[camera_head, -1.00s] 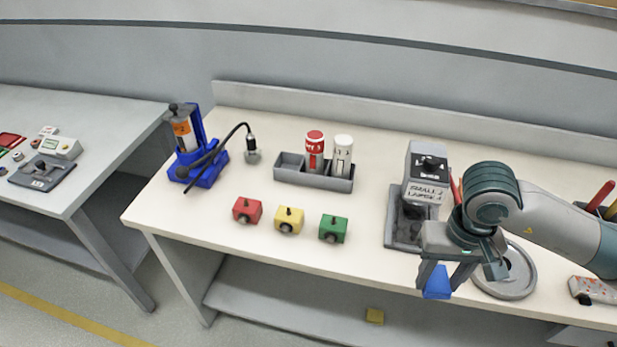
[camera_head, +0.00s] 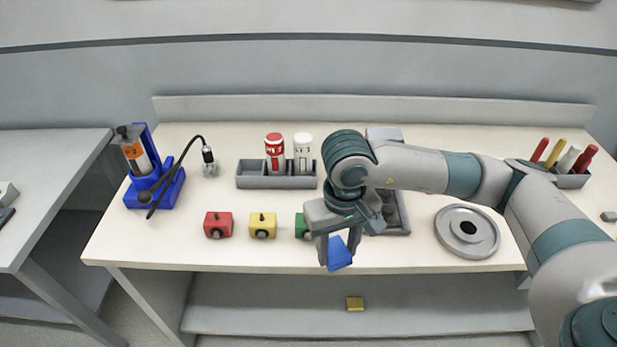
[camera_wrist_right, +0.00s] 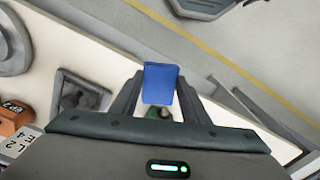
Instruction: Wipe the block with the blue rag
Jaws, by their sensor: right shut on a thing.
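My right gripper (camera_head: 338,250) is shut on the blue rag (camera_head: 340,256), which hangs from the fingers near the table's front edge. The rag also shows between the fingers in the right wrist view (camera_wrist_right: 160,82). A red block (camera_head: 218,224), a yellow block (camera_head: 262,225) and a green block (camera_head: 301,226) stand in a row on the table, each with a dark round knob in front. The gripper is just right of the green block and hides part of it. My left gripper is not in view.
A grey tray (camera_head: 250,181) with red and white bottles stands behind the blocks. A blue stand (camera_head: 165,195) with a cable is at the left. A round grey dish (camera_head: 468,231) lies at the right.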

